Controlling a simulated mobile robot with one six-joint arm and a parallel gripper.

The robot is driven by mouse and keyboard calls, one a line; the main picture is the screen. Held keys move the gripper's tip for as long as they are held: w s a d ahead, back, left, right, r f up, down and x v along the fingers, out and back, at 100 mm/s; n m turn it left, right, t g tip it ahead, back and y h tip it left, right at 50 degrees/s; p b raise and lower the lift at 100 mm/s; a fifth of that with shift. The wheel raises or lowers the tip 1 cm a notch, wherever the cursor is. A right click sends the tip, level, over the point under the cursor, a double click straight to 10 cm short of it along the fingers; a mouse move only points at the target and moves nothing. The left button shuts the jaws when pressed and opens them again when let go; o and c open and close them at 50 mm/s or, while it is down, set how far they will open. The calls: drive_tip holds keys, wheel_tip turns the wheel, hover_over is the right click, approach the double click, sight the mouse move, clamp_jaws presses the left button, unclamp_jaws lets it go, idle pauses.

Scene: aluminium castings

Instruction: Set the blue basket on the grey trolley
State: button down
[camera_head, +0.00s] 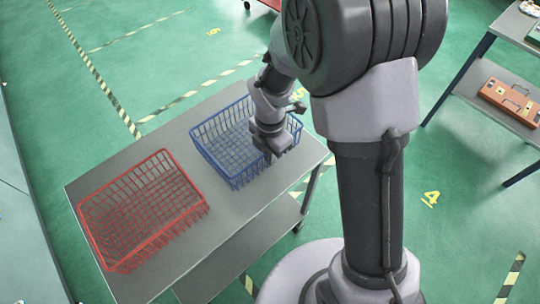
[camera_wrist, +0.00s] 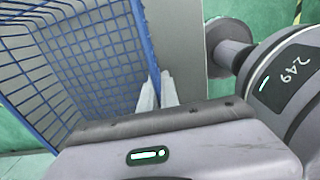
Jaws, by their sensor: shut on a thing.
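The blue basket (camera_head: 222,151) is an empty wire-mesh basket over the far right part of the grey trolley (camera_head: 240,205). My gripper (camera_head: 269,155) is at the basket's near right side, pointing down. In the wrist view, the pale fingers of my gripper (camera_wrist: 160,90) are shut on the blue basket's rim (camera_wrist: 144,45), and the mesh fills the left of that view. The basket looks about level. I cannot tell whether its bottom touches the trolley top. My arm hides part of its right side.
A red wire basket (camera_head: 142,210) stands on the left part of the trolley top, with a narrow gap to the blue one. A table with a lower shelf (camera_head: 490,92) holding an orange case (camera_head: 510,101) stands at the right. Green floor around is mostly clear.

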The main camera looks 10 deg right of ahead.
drive_tip(key=shift+f, duration=0.1)
drive_tip(key=c, duration=1.6)
unclamp_jaws()
